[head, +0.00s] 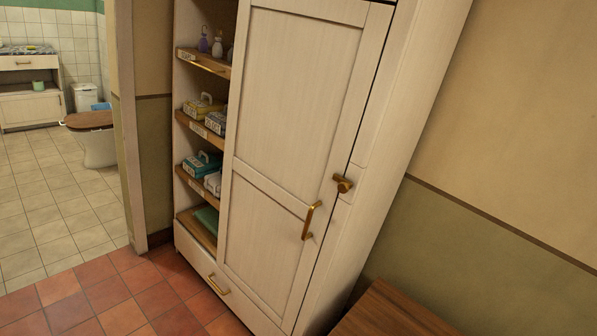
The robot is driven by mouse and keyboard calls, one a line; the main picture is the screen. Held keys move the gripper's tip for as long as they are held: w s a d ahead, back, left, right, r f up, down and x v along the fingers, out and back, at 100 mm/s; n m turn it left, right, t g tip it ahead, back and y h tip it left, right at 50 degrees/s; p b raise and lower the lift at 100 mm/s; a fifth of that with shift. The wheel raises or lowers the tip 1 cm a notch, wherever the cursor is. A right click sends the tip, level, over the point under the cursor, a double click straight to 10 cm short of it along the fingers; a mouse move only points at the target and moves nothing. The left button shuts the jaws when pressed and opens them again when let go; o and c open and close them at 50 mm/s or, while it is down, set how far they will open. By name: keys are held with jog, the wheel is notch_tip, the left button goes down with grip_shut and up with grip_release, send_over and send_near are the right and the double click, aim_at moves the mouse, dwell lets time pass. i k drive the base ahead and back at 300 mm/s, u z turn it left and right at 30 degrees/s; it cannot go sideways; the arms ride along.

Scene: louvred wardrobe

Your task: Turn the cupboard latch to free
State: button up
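The cupboard (290,100) is tall and cream-white, with one panelled door that looks closed. The brass latch (343,184) sits at the right edge of the door, across the seam with the frame. Its knob points roughly sideways. A brass pull handle (311,220) is on the door, below and left of the latch. My gripper is not in view, so whether it is open or shut does not show.
Open shelves (201,129) with boxes and bottles are left of the door. A drawer with a brass handle (218,285) is below. A wooden surface (390,312) stands at the bottom right. Red floor tiles (120,297) are clear at the lower left. A tiled bathroom lies beyond the doorway.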

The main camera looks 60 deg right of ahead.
aim_at(345, 185)
jog(key=z, duration=0.35)
jog(key=i, duration=0.9)
jog(key=z, duration=0.7)
